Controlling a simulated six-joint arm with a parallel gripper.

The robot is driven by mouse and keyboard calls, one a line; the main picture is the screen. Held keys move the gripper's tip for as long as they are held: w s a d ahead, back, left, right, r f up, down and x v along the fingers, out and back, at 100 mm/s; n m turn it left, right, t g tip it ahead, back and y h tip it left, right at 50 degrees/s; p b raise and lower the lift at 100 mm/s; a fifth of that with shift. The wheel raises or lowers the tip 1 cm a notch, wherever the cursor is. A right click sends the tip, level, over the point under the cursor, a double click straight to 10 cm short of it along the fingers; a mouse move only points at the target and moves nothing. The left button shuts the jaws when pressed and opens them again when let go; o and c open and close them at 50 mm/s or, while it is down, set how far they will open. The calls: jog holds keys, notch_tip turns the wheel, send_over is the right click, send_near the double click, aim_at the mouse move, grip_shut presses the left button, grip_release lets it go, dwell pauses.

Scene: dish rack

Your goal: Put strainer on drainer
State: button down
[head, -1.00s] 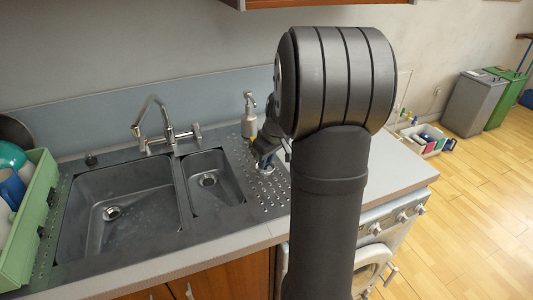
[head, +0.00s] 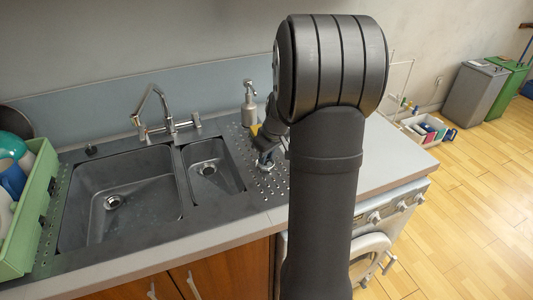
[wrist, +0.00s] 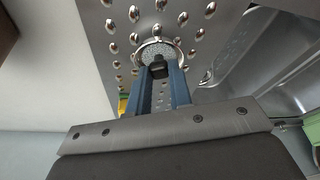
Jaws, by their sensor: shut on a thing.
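The strainer (wrist: 158,46) is a small round metal disc with holes and a black knob. My gripper (wrist: 160,72) is shut on its knob, with a blue finger on each side. In the head view my gripper (head: 265,157) is low over the studded metal drainboard (head: 270,187), right of the small basin. The strainer shows there as a small pale disc (head: 265,166) under the fingers. It is at or just above the board; I cannot tell if it touches.
A soap dispenser (head: 249,104) stands behind my gripper, with something yellow beside it. The faucet (head: 166,122) stands behind the basins. A green dish rack (head: 35,215) with dishes is at the left. The counter (head: 385,155) right of the drainboard is clear.

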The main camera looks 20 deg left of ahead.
jog(key=shift+f, duration=0.25)
jog(key=shift+f, duration=0.25)
dwell(0.3)
jog(key=c, duration=1.2)
grip_release()
jog(key=shift+c, duration=0.2)
jog(key=c, duration=0.4)
jog(key=shift+r, duration=0.1)
jog(key=shift+v, duration=7.45)
